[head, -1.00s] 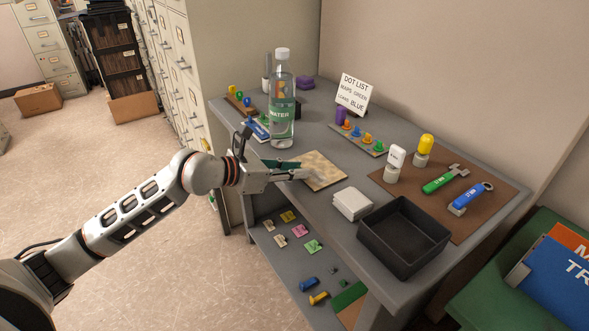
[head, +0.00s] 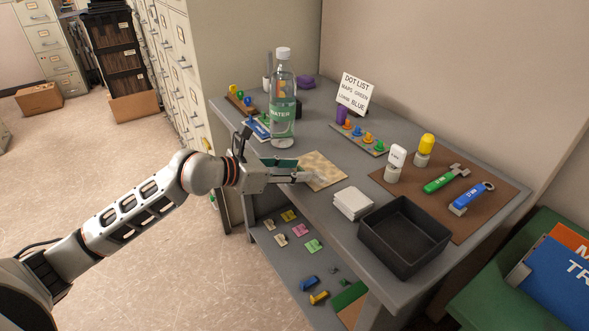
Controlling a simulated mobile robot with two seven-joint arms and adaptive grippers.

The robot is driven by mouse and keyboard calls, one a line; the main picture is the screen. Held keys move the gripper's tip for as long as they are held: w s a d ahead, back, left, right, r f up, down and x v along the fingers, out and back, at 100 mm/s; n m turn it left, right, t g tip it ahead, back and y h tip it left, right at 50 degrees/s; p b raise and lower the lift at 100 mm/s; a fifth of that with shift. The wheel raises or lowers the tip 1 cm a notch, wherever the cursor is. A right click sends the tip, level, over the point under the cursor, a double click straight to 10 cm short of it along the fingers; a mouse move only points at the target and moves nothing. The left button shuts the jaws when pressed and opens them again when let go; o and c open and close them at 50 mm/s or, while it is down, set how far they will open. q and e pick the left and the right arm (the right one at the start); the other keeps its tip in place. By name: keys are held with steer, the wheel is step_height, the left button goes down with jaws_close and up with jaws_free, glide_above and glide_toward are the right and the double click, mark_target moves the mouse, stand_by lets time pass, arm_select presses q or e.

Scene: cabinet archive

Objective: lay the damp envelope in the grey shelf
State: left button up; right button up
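The damp envelope is likely the tan, mottled flat square (head: 326,168) lying near the left edge of the grey table in the head view. My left gripper (head: 312,176) is low over the table, with its fingertips over the near left part of the square. I cannot tell whether they touch it or how far apart they are. A dark green piece shows beside the fingers. A grey lower shelf (head: 272,262) shows under the tabletop; I cannot tell if it is the grey shelf meant. My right gripper is not in view.
A water bottle (head: 283,100) stands close behind my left gripper. White cards (head: 353,203) and a black open tray (head: 403,237) are to the right. A brown mat (head: 490,222) holds tools and stampers. Several small coloured pieces lie on the lower shelf. A filing cabinet (head: 248,60) stands behind.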

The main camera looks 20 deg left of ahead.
arm_select(q)
steer(key=p+v, duration=0.2)
steer(key=v, duration=0.4)
steer(key=shift+s+r, duration=0.2)
steer(key=shift+s, duration=0.05)
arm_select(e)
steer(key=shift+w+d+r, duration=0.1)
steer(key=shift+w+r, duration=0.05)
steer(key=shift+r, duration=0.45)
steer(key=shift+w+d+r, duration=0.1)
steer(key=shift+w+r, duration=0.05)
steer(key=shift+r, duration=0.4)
arm_select(q)
steer(key=shift+a, duration=0.15)
steer(key=v, duration=1.2)
steer(key=shift+p, duration=0.3)
